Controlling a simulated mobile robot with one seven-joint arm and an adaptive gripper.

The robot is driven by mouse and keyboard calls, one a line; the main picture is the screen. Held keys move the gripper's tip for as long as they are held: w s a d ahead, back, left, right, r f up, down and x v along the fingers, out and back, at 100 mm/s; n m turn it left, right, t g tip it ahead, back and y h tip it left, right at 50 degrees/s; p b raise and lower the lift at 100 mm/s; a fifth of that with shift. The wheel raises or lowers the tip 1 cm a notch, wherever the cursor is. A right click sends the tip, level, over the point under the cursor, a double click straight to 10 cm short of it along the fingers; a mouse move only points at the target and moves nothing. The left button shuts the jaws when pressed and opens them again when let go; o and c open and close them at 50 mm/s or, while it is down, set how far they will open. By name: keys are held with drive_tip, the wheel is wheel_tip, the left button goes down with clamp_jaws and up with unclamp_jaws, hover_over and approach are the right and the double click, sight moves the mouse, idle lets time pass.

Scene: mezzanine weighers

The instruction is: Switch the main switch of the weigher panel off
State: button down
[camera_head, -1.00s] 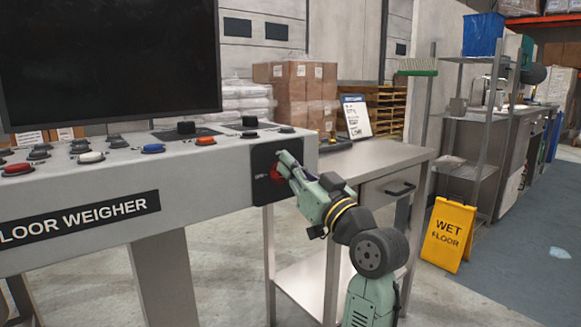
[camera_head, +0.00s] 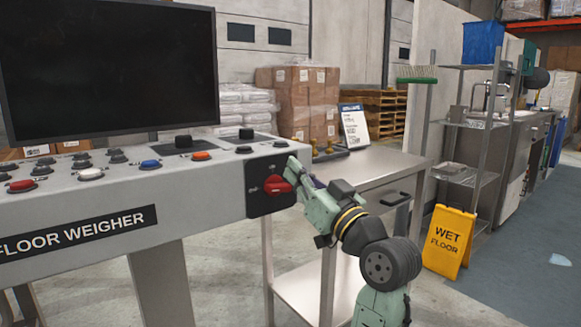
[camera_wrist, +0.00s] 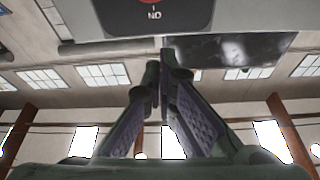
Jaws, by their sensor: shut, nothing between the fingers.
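The weigher panel (camera_head: 130,205) is a grey console with a FLOOR WEIGHER label. The main switch (camera_head: 276,185) is a red handle on a black plate (camera_head: 258,203) at the panel's right end. The handle looks nearly level across the plate in the head view. My gripper (camera_head: 290,166) is at the switch's right side, with its fingertips beside the plate; I cannot tell if they touch. In the wrist view my gripper (camera_wrist: 164,66) has its fingertips together and empty. There, a slice of the red switch (camera_wrist: 150,3) and a small white mark show at the top edge.
Buttons and knobs, including a red button (camera_head: 21,186) and an orange one (camera_head: 201,156), line the panel top below a dark screen (camera_head: 105,70). A metal table (camera_head: 375,165) stands close behind my arm. A yellow wet-floor sign (camera_head: 449,240) is at the right.

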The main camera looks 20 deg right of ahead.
drive_tip(key=v, duration=0.5)
drive_tip(key=shift+s+a+f, duration=0.1)
drive_tip(key=shift+s+f, duration=0.05)
drive_tip(key=shift+s, duration=0.2)
